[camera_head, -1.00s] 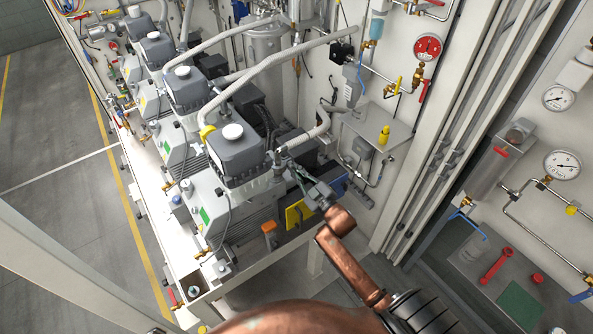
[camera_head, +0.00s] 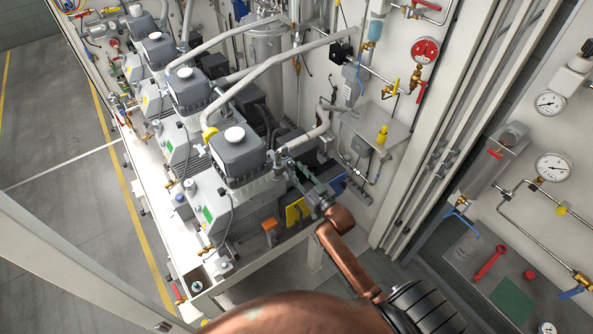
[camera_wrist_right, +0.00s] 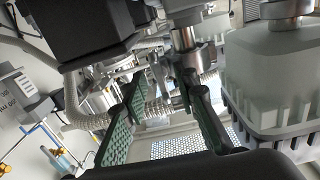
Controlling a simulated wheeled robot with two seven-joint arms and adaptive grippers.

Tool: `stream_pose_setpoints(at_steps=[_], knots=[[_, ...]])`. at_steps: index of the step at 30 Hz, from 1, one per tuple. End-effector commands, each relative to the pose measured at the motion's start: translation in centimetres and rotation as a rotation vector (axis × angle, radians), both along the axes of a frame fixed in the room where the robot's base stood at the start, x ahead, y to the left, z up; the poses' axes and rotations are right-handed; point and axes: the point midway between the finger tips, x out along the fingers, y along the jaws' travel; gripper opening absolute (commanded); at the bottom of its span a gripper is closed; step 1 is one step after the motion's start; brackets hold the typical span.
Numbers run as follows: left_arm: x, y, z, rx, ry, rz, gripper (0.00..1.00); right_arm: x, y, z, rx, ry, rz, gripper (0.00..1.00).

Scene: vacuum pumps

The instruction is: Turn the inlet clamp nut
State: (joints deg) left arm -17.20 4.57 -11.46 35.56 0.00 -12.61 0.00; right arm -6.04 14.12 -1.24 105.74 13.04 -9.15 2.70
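My right gripper (camera_head: 302,177) is beside the inlet fitting of the nearest vacuum pump (camera_head: 238,154). In the wrist view its two green-padded fingers (camera_wrist_right: 163,82) stand apart, with nothing held between them. A metal inlet clamp (camera_wrist_right: 185,42) sits on the pipe joint just beyond the fingertips, near the right finger. It also shows small in the head view (camera_head: 280,160). A small metal piece, perhaps the clamp nut (camera_wrist_right: 184,92), hangs below the clamp, close to the right fingertip; I cannot tell whether they touch. My left gripper is not in view.
A ribbed metal hose (camera_head: 305,135) runs close behind the clamp. The pale pump housing (camera_wrist_right: 275,80) stands close to the right of the fingers. A yellow plate (camera_head: 296,212) and an orange part (camera_head: 270,228) are below the gripper.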

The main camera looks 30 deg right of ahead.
Motion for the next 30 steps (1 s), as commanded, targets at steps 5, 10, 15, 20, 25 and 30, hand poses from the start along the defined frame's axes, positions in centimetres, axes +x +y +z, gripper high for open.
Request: stream_pose_setpoints(at_steps=[5, 10, 15, 20, 25, 30], knots=[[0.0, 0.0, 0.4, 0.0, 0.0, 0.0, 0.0, -0.7, 0.0, 0.1, -0.001, 0.0, 0.0, 0.27], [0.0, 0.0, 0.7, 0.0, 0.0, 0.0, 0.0, -1.4, -0.1, 0.1, -0.001, 0.001, 0.0, 0.27], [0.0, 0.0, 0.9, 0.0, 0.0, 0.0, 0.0, -1.7, -0.1, 0.1, -0.001, 0.0, 0.0, 0.27], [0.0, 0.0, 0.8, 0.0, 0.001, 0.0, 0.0, -1.7, -0.1, 0.1, -0.001, 0.0, 0.0, 0.27], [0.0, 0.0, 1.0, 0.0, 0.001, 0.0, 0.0, -2.0, -0.1, 0.1, -0.001, 0.0, 0.0, 0.27], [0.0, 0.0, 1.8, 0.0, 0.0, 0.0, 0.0, -3.5, -0.2, 0.2, -0.001, 0.001, 0.0, 0.27]])
